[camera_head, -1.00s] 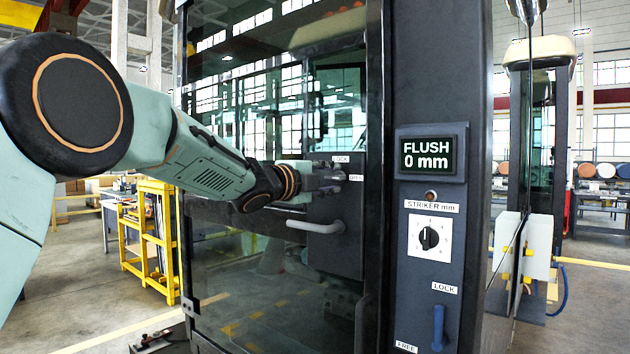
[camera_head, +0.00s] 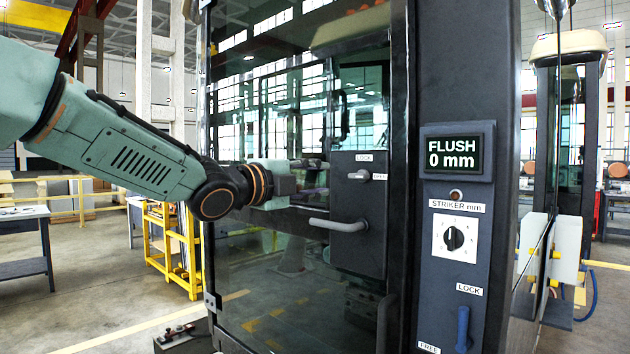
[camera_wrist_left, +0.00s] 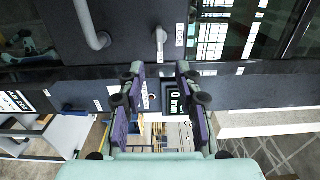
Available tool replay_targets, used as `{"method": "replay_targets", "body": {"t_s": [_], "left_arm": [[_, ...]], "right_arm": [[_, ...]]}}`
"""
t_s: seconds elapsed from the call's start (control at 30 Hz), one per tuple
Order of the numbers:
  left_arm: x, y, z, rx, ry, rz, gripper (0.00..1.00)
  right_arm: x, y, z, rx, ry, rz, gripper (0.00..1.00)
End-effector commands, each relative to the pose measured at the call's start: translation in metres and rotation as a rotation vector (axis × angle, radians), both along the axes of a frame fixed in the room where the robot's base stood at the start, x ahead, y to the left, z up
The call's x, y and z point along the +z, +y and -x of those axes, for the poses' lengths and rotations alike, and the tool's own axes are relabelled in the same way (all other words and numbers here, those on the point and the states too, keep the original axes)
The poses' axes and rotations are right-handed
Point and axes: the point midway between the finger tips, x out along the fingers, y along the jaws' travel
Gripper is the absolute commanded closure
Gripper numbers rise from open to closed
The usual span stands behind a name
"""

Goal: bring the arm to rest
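My left gripper (camera_head: 308,164) reaches in from the left in front of the glass cab door (camera_head: 270,290). In the left wrist view its two dark fingers (camera_wrist_left: 160,95) stand apart with nothing between them. A small grey latch knob (camera_head: 360,175) under a LOCK label sits on the door's dark lock plate, just right of the gripper and clear of it. The knob also shows in the wrist view (camera_wrist_left: 161,45), beyond the fingertips. A grey bar handle (camera_head: 338,225) is below the knob. My right gripper is not in view.
A dark post right of the door carries a display (camera_head: 455,152) reading FLUSH 0 mm, a STRIKER dial (camera_head: 453,237) and a blue lever (camera_head: 463,330) between LOCK and FREE labels. A yellow rack (camera_head: 175,245) stands behind at left. Open floor lies left of the door.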

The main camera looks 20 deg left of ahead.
Motion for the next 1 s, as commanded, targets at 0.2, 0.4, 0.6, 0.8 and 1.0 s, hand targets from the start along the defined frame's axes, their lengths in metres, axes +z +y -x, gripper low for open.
{"method": "replay_targets", "body": {"t_s": [0.2, 0.4, 0.6, 0.8, 1.0], "left_arm": [[0.000, 0.000, 0.000, 0.000, 0.000, 0.000, 0.66], [0.000, 0.000, 0.000, 0.000, 0.007, 0.019, 0.66], [-0.014, -0.004, 0.005, 0.018, 0.137, 0.424, 0.66], [-0.146, -0.023, 0.013, 0.150, 0.460, 0.904, 0.66], [-0.274, -0.031, 0.041, 0.345, 0.696, 1.157, 0.66]], "right_arm": [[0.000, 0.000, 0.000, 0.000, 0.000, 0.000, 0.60], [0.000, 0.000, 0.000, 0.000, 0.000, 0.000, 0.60], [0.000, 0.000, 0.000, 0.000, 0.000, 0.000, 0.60], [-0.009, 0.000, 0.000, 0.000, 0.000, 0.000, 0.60], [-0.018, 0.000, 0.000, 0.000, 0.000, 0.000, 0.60]]}}
